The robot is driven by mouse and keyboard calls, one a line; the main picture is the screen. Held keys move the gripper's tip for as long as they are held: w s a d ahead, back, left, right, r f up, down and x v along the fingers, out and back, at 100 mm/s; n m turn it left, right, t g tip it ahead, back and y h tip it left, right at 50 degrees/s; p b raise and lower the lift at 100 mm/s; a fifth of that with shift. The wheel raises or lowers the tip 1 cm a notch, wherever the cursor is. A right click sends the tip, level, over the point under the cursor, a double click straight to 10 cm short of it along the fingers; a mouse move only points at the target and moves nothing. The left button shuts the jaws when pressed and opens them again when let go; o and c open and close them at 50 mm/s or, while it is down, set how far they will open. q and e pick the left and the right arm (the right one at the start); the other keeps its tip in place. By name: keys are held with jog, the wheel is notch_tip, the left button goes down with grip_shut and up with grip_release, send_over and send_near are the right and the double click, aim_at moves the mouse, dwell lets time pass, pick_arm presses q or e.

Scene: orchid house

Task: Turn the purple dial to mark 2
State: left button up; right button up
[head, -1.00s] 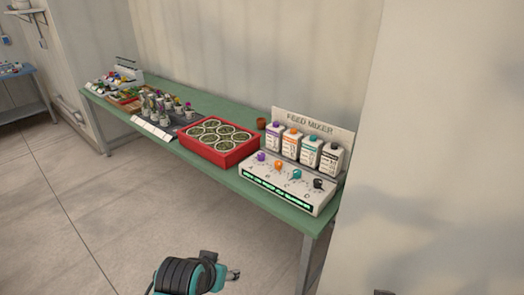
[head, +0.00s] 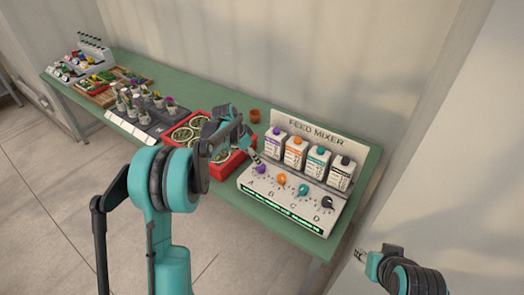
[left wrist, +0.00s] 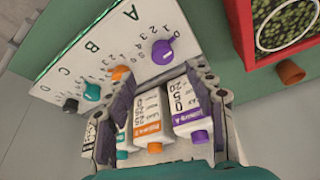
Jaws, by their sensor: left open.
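The purple dial (head: 261,169) is at the left end of the row on the feed mixer panel (head: 250,187), above the letter A. In the left wrist view the purple dial (left wrist: 163,52) has printed numbers around it; I cannot tell which one it points to. My left gripper (head: 254,157) is close to the purple dial, and its tips seem just short of it. In the left wrist view my left gripper (left wrist: 165,76) is open, with nothing held. My right gripper (head: 362,256) is at the lower right, away from the mixer; its jaws are too small to read.
Orange (head: 281,179), teal (head: 303,189) and black (head: 327,202) dials continue the row. Several bottles stand behind them. A red tray (head: 234,168) of round pots is left of the mixer, partly behind my left arm. A small terracotta pot (head: 255,115) stands behind.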

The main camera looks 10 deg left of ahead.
aim_at(261, 166)
pick_arm(q)
jog(key=x, duration=0.2)
jog(key=b+x, duration=0.1)
jog(key=x, duration=0.2)
jog(key=b+x, duration=0.1)
jog(key=x, duration=0.2)
jog(key=shift+w, duration=0.3)
jog(key=c, duration=1.1)
